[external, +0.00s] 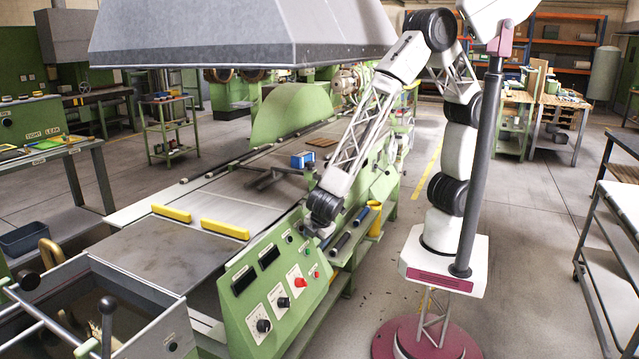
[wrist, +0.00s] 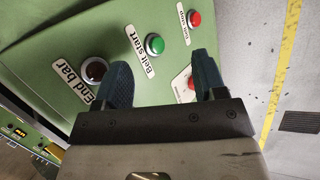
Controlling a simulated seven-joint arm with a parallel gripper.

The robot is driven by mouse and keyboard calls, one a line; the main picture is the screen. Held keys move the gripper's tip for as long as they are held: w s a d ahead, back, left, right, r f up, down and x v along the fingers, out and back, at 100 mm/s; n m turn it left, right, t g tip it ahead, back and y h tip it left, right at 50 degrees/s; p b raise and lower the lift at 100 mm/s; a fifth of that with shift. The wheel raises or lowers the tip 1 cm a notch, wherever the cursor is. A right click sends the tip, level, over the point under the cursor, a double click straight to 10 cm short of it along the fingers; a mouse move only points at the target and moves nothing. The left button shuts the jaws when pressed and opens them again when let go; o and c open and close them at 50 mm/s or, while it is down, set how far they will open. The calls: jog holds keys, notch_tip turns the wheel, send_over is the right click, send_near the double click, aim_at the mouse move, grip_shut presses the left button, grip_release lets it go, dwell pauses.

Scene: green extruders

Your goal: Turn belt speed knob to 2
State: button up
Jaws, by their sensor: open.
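The green control panel (external: 250,290) carries two black knobs on white dial plates, a lower one (external: 263,326) and an upper one (external: 283,302). A red knob (external: 300,282) sits higher up the panel. The labels are too small to read here, so I cannot tell which is the belt speed knob. My gripper (external: 315,230) is at the panel's upper far end, away from the black knobs. In the wrist view my gripper (wrist: 166,75) is open, its dark fingers apart over the panel. A red control (wrist: 190,84) on a white plate shows beside the right finger, partly hidden.
The wrist view shows a green "Belt start" button (wrist: 155,44), a red button (wrist: 194,18) and a dark "End bar" control (wrist: 96,70). Two yellow bars (external: 225,229) lie on the conveyor beside the panel. A grey hood (external: 240,35) hangs above. Open floor lies right of the panel.

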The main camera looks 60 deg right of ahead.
jog(key=a+f+n+t, duration=0.1)
jog(key=a+n, duration=0.2)
jog(key=n, duration=0.2)
jog(key=a+f+n+t, duration=0.1)
jog(key=a+n+t, duration=0.1)
jog(key=a+n, duration=0.2)
jog(key=a+f+n+t+h, duration=0.1)
jog(key=a+n, duration=0.2)
jog(key=n, duration=0.3)
jog(key=shift+s+a+f+t, duration=0.1)
jog(key=shift+a+f+t, duration=0.2)
jog(key=shift+a+t, duration=0.1)
jog(key=s+a+f+n+t+y, duration=0.25)
jog(key=a+n, duration=0.25)
jog(key=a, duration=0.7)
jog(key=n+t+y, duration=0.3)
send_near(267, 326)
jog(key=w, duration=0.2)
jog(key=shift+s+a+f+h, duration=0.1)
jog(key=shift+s+a+h, duration=0.15)
jog(key=shift+h, duration=0.1)
jog(key=shift+w, duration=0.15)
jog(key=shift+x, duration=3.85)
jog(key=shift+f, duration=0.2)
